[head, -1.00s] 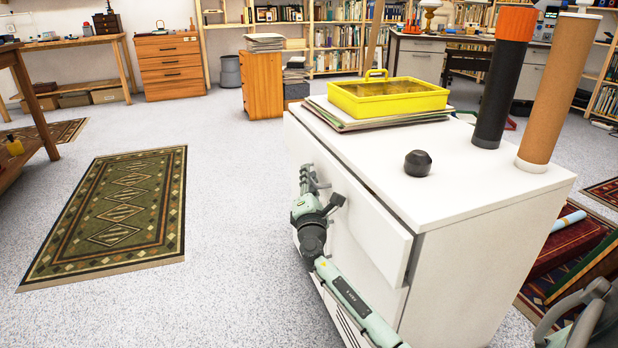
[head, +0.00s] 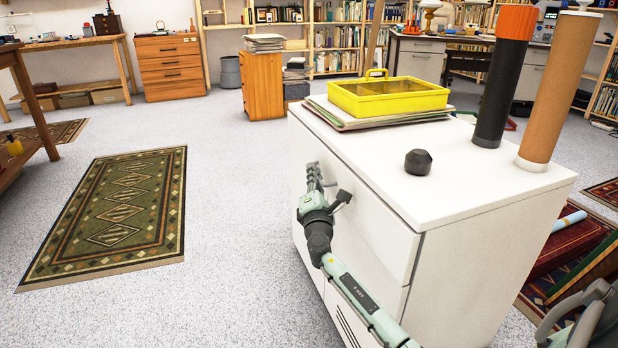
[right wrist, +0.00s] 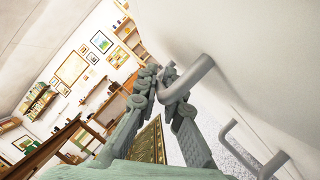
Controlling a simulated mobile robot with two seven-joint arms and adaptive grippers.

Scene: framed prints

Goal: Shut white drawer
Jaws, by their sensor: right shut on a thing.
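The white drawer (head: 375,222) is the top one in a white cabinet (head: 475,265). Its front now sits close against the cabinet body, with only a thin seam at its right edge. My right gripper (head: 314,174) is at the drawer front, its arm coming up from below. In the right wrist view my right gripper (right wrist: 164,84) is shut on the grey bar handle (right wrist: 197,74) of the drawer. In the head view the handle is mostly hidden behind the gripper.
On the cabinet top are a yellow tray (head: 388,97) on stacked papers, a dark knob-like object (head: 418,162) and two upright tubes. A second handle (right wrist: 268,162) shows in the wrist view. Open floor and a green rug (head: 118,212) lie to the left.

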